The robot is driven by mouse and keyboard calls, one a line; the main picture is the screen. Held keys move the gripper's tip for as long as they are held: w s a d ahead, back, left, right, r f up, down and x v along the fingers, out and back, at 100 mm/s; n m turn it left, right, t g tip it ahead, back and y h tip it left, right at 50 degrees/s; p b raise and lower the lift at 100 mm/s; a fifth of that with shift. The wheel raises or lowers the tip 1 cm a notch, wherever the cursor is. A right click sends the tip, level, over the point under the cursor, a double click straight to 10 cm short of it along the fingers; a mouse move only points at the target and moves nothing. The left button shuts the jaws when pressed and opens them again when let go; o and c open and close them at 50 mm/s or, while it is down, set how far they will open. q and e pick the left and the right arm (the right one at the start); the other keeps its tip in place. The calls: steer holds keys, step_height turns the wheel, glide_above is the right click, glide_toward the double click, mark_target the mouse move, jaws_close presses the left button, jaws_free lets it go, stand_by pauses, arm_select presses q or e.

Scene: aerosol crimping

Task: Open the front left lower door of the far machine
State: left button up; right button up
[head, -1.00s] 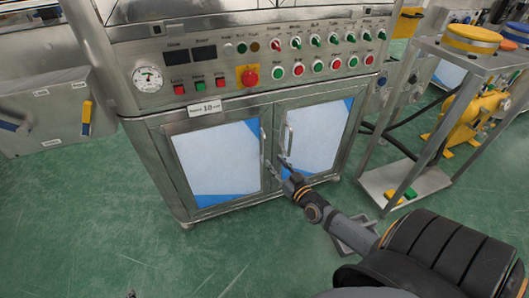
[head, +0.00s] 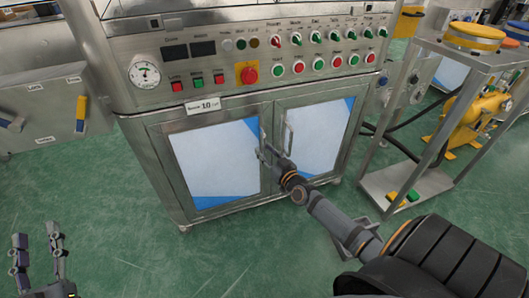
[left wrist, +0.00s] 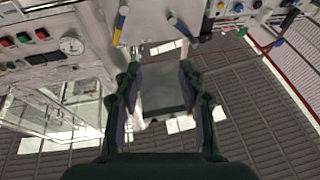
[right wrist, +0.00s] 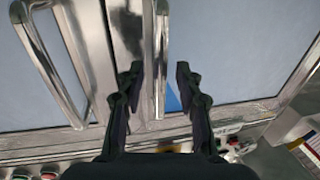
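The machine (head: 150,105) has two lower doors with pale and blue panels. The left lower door (head: 215,160) looks shut. Its upright metal handle (head: 262,138) is near the gap between the doors. My right gripper (head: 268,152) is at this handle. In the right wrist view, the open fingers (right wrist: 158,78) stand on either side of the handle (right wrist: 161,50), with gaps showing; I cannot tell if either finger touches. My left gripper (head: 38,248) is open and empty, low at the left of the head view; its fingers also show apart in the left wrist view (left wrist: 158,85).
The right lower door (head: 307,135) has its own handle (head: 289,132) close by. A control panel (head: 270,55) lies above the doors. A metal stand (head: 415,180) is at the right. Green floor (head: 130,240) is free before the machine.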

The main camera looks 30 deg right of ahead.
steer(key=shift+w, duration=0.6)
arm_select(q)
steer(key=shift+t, duration=0.9)
steer(key=r, duration=0.2)
steer(key=s+r, duration=0.1)
steer(key=r, duration=0.1)
steer(key=shift+f, duration=0.1)
arm_select(e)
jaws_close()
